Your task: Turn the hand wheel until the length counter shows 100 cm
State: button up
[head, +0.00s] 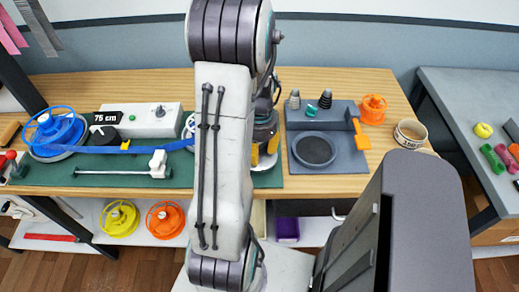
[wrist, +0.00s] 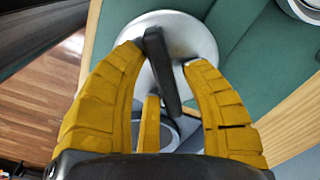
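The length counter (head: 105,118) at the back left of the bench reads 75 cm. A round silver disc with a dark upright bar, which looks like the hand wheel (wrist: 197,38), lies below my gripper in the wrist view. In the head view my arm hides most of it. My gripper (wrist: 161,57) has its yellow fingers spread on both sides of the dark bar (wrist: 163,75). Gaps show between the bar and the fingertips, so it is around the bar but not closed on it. My gripper also shows in the head view (head: 264,160), partly behind my arm.
A blue strap (head: 100,149) runs from a blue spool (head: 58,132) rightward across the green mat (head: 100,178). A grey tray (head: 345,155) and orange spool (head: 373,108) stand right of my arm. Spare spools sit on the shelf below. A side table (head: 470,110) stands at the right.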

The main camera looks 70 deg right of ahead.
grip_shut()
jog(key=m+b, duration=0.1)
jog(key=m, duration=0.1)
jog(key=shift+f+m, duration=0.1)
jog(key=shift+m, duration=0.3)
jog(key=shift+a+m+b, duration=0.1)
jog(key=shift+m+b, duration=0.4)
jog(key=shift+m, duration=0.9)
jog(key=shift+o, duration=1.1)
grip_release()
